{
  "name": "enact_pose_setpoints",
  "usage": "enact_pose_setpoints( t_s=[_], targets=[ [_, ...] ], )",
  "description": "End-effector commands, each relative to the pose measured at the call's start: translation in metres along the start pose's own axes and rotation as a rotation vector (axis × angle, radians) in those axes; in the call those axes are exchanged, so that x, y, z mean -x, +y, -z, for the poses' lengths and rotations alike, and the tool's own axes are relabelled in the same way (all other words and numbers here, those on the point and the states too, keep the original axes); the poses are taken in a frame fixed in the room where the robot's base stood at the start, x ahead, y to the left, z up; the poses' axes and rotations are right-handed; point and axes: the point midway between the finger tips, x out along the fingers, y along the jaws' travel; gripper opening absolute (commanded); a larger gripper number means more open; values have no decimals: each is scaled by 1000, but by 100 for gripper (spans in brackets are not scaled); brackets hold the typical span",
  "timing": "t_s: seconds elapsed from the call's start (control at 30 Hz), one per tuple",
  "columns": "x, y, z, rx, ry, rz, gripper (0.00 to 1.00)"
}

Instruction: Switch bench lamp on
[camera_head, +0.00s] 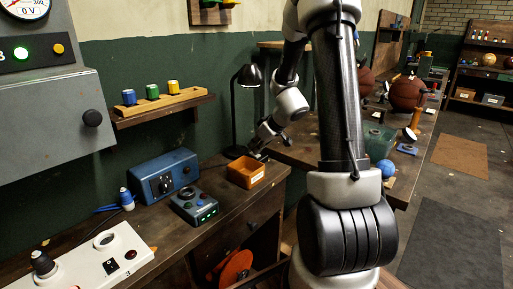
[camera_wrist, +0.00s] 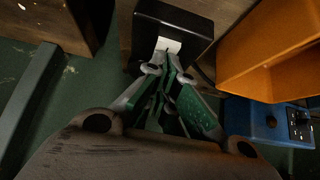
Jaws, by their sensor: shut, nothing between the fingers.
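The bench lamp (camera_head: 249,76) is black, with a thin upright stem and a hooded shade, and stands against the green wall at the bench's far end. No glow shows under its shade. My gripper (camera_head: 256,151) is low beside the lamp's foot, behind the orange bin. In the wrist view a black block (camera_wrist: 185,22), which looks like the lamp's base, carries a small white piece (camera_wrist: 168,45). My gripper (camera_wrist: 165,58) is shut and empty, its fingertips at the white piece's near edge. I cannot tell whether they touch it.
The orange bin (camera_head: 245,171) stands close to my gripper; it also fills the right of the wrist view (camera_wrist: 265,50). A blue box (camera_head: 165,177) and a small dark device with green lights (camera_head: 194,205) stand nearer. A shelf (camera_head: 160,106) hangs above the bench.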

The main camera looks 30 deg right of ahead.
Motion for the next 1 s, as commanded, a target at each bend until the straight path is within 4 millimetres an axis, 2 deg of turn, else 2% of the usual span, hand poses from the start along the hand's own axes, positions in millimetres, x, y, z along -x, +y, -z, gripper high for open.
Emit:
enact_pose_setpoints(
  t_s=[0.17, 0.3, 0.5, 0.7, 0.83, 1.0],
  targets=[
    [13, -1, 9, 4, 3, -1, 0],
    [37, -4, 25, 6, 4, -1, 0],
    [83, -2, 10, 1, 3, -3, 0],
    [116, -2, 1, 2, 1, -2, 0],
    [127, -3, -2, 0, 1, 0, 0],
    [130, -3, -3, 1, -1, 1, 0]
  ],
)
